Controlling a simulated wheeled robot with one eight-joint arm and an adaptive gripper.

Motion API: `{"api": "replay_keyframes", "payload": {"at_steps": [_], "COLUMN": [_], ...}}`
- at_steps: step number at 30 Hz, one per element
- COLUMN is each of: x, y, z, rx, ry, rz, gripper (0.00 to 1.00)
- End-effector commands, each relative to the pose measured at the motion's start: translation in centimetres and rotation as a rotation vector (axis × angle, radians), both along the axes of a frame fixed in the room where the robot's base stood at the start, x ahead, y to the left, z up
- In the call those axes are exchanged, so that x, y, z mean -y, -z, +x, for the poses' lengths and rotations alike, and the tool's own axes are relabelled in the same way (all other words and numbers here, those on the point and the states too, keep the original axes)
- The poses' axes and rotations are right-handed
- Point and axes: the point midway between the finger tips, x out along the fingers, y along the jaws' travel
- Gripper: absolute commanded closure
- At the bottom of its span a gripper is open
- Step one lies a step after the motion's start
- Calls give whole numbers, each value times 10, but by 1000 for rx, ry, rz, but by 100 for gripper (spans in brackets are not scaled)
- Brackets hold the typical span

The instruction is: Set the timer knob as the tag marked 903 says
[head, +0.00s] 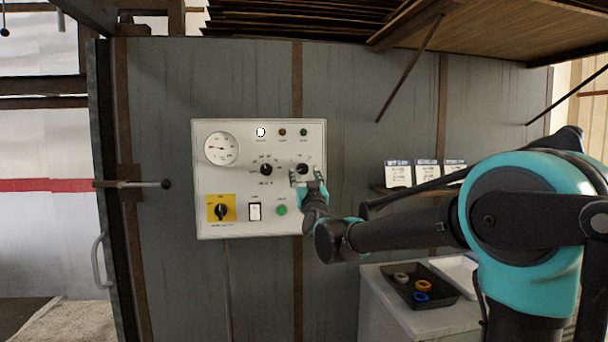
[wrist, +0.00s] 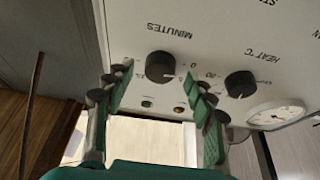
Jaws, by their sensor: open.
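The timer knob (head: 302,168) is a black round knob at the right of the white control panel (head: 308,134). In the wrist view, which shows the panel upside down, the knob (wrist: 160,66) has the word MINUTES beside it. My gripper (head: 305,182) is open at the panel, with its green fingers (wrist: 157,80) on either side of the knob and apparent gaps to it. Whether they touch it is unclear. The knob's exact setting is too small to read. Three white tags (head: 427,173) stand on the right; their numbers are not legible.
The black heat knob (wrist: 240,84) sits close to my gripper's finger. The panel also bears a gauge (head: 221,148), a yellow-plated switch (head: 221,208), a white rocker and a green button (head: 282,210). A dark tray (head: 446,297) with coloured rings lies on the bench.

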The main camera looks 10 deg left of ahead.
Motion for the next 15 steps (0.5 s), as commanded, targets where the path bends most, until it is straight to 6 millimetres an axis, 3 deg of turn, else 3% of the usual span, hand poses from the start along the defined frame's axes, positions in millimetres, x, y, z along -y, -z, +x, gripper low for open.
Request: {"api": "replay_keyframes", "payload": {"at_steps": [6, 15], "x": [-4, -4], "y": [-5, -6], "z": [13, 14], "rx": [-1, -1], "ry": [-1, 0], "rz": [1, 1], "gripper": [45, 47]}}
